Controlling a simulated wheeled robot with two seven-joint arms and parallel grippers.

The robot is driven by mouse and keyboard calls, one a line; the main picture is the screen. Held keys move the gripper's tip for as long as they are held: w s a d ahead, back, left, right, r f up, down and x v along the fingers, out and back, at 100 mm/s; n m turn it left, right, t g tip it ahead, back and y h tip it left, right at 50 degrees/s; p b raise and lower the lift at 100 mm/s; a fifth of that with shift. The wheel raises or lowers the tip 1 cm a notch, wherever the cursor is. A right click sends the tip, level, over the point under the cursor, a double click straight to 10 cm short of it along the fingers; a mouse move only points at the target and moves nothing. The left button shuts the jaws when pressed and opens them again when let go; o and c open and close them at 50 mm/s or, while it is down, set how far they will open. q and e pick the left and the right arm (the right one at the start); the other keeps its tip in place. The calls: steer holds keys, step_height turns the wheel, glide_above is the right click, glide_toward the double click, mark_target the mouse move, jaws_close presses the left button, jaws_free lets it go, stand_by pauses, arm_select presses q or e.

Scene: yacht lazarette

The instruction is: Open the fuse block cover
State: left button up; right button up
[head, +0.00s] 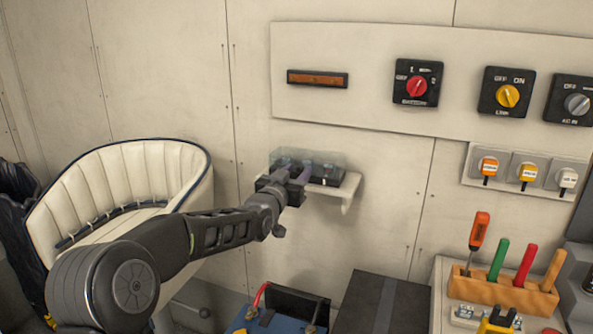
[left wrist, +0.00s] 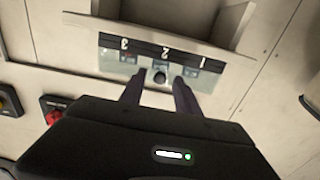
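The fuse block (head: 325,178) sits on a small white wall shelf, with a clear cover (head: 328,158) over it that looks closed. In the left wrist view the fuse block (left wrist: 190,56) shows a black strip numbered 1, 2, 3 upside down, and the clear cover (left wrist: 112,66). A small dark round knob (left wrist: 160,76) is at the middle of its near edge. My left gripper (head: 292,172) is at the block's front. In the left wrist view its fingers (left wrist: 157,86) are apart, one on each side of the knob, with gaps visible. My right gripper is not in view.
A switch panel with a red battery switch (head: 417,87) and a yellow switch (head: 508,96) is above and right. A white seat (head: 135,175) stands at left. A wooden tool rack (head: 500,290) and a blue battery (head: 280,316) are below.

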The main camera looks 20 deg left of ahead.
arm_select(q)
steer(key=shift+c, duration=0.4)
jaws_close()
stand_by(1.0)
